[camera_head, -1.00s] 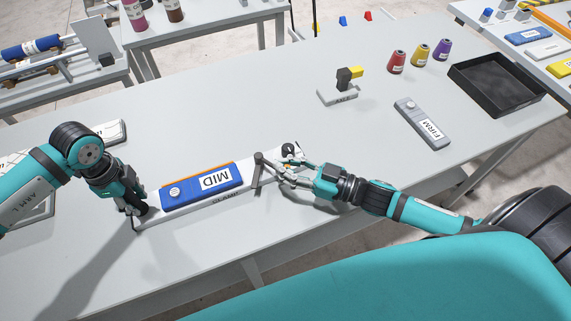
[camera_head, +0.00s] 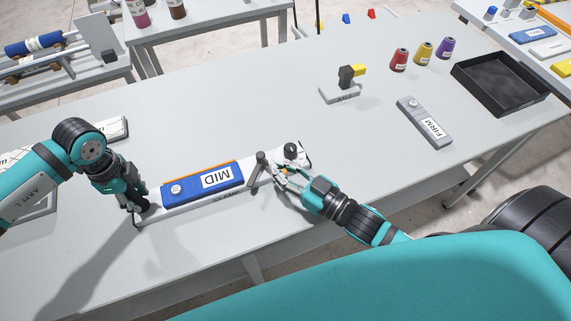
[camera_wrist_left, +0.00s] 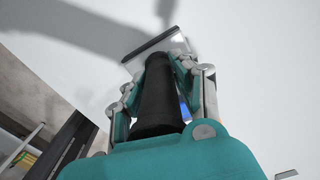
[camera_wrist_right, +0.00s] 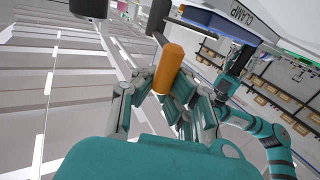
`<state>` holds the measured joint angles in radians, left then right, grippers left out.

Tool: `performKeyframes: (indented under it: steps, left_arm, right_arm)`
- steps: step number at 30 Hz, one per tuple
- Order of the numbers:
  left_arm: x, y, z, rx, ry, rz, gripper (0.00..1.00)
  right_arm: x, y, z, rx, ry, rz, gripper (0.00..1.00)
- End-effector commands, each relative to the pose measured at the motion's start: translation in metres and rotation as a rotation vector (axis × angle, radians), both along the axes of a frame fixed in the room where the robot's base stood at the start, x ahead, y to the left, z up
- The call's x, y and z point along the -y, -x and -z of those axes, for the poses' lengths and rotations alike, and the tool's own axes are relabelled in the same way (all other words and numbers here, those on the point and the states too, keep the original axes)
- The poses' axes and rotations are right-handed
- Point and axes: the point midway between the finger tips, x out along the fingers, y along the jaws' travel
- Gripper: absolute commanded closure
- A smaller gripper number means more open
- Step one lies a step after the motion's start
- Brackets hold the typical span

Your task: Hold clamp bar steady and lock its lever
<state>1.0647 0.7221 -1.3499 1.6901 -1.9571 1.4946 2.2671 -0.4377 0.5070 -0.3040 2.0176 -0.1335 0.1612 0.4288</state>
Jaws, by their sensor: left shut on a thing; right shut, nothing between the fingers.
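The white clamp bar (camera_head: 203,208), lettered CLAMP, lies along the table's near side with the blue MID block (camera_head: 200,188) on it. My left gripper (camera_head: 138,207) is shut on the black post (camera_wrist_left: 158,95) at the bar's left end. The grey lever (camera_head: 257,172) stands at the bar's right part. My right gripper (camera_head: 277,174) is shut and empty just right of the lever. In the right wrist view an orange grip (camera_wrist_right: 169,68) lies at its fingertips; whether they touch it, I cannot tell. A dark knob (camera_head: 291,148) sits at the bar's right end.
A grey FIRM block (camera_head: 425,122), a small stand with a yellow part (camera_head: 342,90), several thread cones (camera_head: 423,53) and a black tray (camera_head: 498,82) lie farther right. The table's middle is clear.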

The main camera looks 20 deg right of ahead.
Motion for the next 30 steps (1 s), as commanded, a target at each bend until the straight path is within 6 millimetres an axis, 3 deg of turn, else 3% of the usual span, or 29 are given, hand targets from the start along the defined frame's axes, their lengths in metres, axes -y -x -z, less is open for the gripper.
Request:
performKeyframes:
  steps: [11, 23, 30]
  left_arm:
    - [-0.001, 0.002, 0.005, -0.007, -0.004, -0.004, 1.00]
    - [-0.001, 0.002, 0.005, -0.008, -0.003, -0.001, 1.00]
    - [-0.001, 0.002, 0.005, -0.008, -0.003, -0.001, 1.00]
  right_arm:
    - [-0.023, 0.004, 0.001, -0.007, -0.008, 0.251, 1.00]
    - [-0.047, 0.000, 0.001, -0.006, 0.000, 0.261, 0.99]
    - [-0.046, 0.000, 0.001, -0.006, 0.001, 0.261, 0.68]
